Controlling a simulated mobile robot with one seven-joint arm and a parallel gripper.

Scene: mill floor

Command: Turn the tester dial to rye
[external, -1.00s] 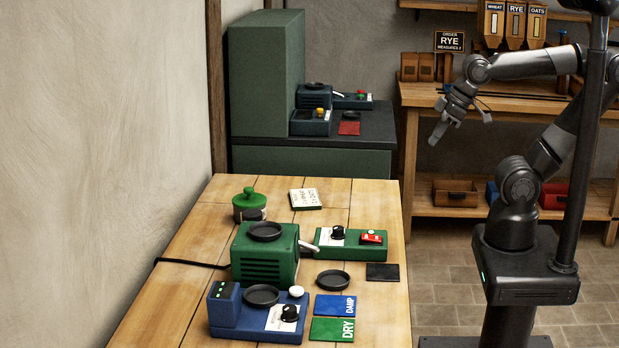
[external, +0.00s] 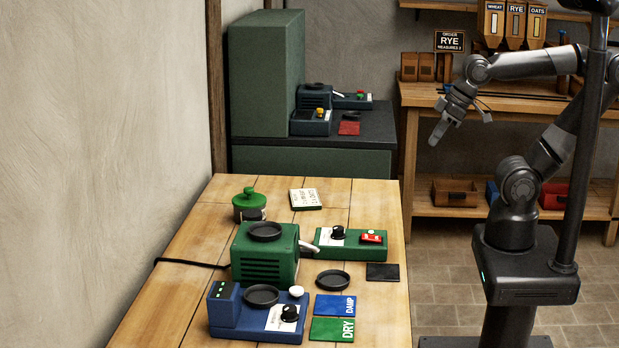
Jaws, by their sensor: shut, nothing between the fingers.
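A blue tester (external: 228,312) stands at the near end of the wooden table, with a small display on its left, a dark round pan and a white knob. Its black dial (external: 290,313) sits on a white label at the right; the dial's setting is too small to read. A green box with a second black dial (external: 338,232) and a red switch stands farther back. My gripper (external: 440,138) is shut and empty, held in the air well to the right of and beyond the table, far from the tester.
A green heater-like box (external: 255,262), a green-lidded jar (external: 249,205), a notepad (external: 305,199), a dark dish (external: 333,279) and the blue DAMP (external: 335,306) and green DRY (external: 332,330) cards share the table. An order sign (external: 449,41) reads RYE. Floor is clear between table and base.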

